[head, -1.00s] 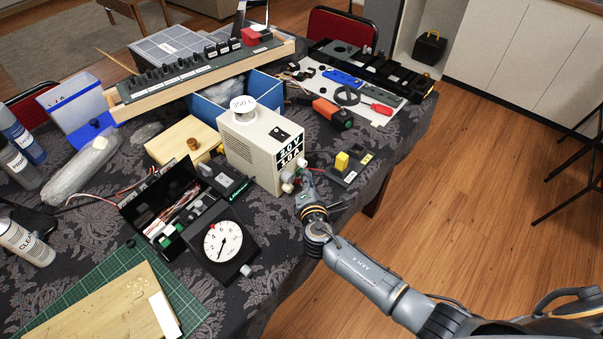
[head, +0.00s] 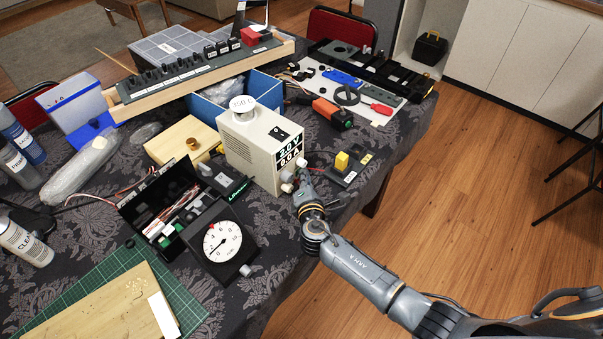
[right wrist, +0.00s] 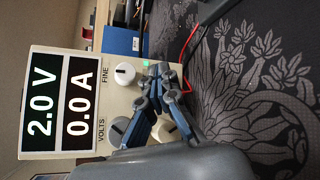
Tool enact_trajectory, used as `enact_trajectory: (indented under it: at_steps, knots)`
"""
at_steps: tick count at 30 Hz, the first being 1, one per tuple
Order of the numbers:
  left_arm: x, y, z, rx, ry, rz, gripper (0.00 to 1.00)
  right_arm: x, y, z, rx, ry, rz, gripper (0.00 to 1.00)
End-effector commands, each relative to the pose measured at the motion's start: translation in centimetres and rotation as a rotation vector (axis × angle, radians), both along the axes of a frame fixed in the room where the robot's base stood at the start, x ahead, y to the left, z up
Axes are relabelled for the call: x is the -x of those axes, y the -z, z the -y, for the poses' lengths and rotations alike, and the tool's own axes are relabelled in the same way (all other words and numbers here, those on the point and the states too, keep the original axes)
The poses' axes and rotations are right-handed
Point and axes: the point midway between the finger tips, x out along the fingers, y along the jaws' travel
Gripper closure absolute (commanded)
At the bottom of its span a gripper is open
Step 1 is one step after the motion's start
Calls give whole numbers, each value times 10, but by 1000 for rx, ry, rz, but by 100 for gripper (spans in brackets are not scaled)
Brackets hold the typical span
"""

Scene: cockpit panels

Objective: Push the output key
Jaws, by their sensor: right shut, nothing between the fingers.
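The beige power supply (head: 250,150) stands on the dark patterned table. Its front panel (right wrist: 112,98), seen sideways in the right wrist view, reads 2.0 V and 0.0 A beside white and grey knobs. A green light (right wrist: 146,63) shows at the panel's edge beside my fingertips. The output key itself I cannot make out; my fingers cover that part of the panel. My right gripper (head: 299,177) is shut and empty, its tips (right wrist: 160,73) at the panel by the green light. Whether they touch it I cannot tell. My left gripper is out of view.
A small block with a yellow switch (head: 342,161) lies just right of my right gripper. A dial gauge (head: 222,242) and an open black box (head: 160,205) stand to the left. A red wire (right wrist: 190,40) runs near the fingers.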

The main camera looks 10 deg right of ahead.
Motion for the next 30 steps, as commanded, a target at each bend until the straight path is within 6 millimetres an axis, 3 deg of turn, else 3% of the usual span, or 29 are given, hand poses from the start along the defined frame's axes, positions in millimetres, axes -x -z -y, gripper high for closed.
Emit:
enact_trajectory:
  at_steps: [14, 30]
  knots:
    - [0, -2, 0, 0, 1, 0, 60, 7, 0, 4, 0, -1, 0, 100]
    - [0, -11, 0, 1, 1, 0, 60, 47, 0, 35, 1, -2, 0, 100]
